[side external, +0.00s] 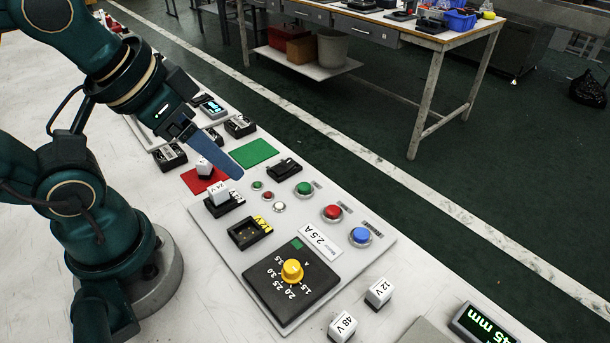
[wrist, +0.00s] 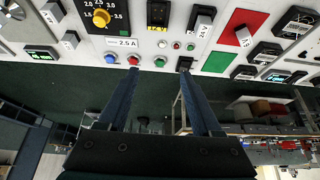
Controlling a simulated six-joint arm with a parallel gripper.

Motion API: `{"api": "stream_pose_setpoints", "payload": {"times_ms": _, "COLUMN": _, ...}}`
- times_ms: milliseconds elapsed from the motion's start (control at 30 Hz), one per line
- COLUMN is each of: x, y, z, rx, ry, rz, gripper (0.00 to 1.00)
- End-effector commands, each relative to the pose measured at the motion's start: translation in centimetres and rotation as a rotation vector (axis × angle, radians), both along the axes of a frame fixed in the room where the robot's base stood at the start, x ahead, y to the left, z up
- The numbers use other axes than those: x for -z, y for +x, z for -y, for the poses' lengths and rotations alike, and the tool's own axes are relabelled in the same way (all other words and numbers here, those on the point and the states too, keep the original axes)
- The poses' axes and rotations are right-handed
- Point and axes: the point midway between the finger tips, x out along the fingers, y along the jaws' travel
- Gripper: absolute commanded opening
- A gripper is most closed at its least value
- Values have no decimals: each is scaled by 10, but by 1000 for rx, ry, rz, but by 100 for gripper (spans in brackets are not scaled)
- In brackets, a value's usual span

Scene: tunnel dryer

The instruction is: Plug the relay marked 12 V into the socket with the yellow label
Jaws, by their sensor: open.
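The relay marked 12 V (side external: 378,292) is a white cube standing on the table beyond the dial end of the panel. In the wrist view it appears to be the lower of two white blocks at the left (wrist: 70,40). The socket with the yellow label (side external: 243,238) is black and looks empty, between the dial and the 24 V relay (side external: 219,192); it also shows at the top of the wrist view (wrist: 157,12). My gripper (wrist: 158,72) is open with nothing between its fingers, above the panel and away from the 12 V relay. In the side view one finger hides most of the other.
The 48 V relay (side external: 342,327) stands close to the 12 V one. A yellow knob (side external: 292,271) rises from the black dial, and coloured buttons (side external: 332,213) line the panel. Another white block (side external: 204,167) is on a red square. A display (side external: 483,324) stands beyond the relays.

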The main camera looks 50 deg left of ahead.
Motion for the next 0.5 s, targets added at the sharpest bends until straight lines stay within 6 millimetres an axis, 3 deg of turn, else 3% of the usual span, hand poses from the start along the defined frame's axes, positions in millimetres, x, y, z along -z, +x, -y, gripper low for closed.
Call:
{"api": "stream_pose_setpoints", "payload": {"times_ms": 400, "x": 1, "y": -1, "z": 0, "rx": -26, "ry": -14, "rz": -5, "gripper": 65}}
{"api": "stream_pose_setpoints", "payload": {"times_ms": 500, "x": -13, "y": 5, "z": 0, "rx": -89, "ry": -49, "rz": 20, "gripper": 65}}
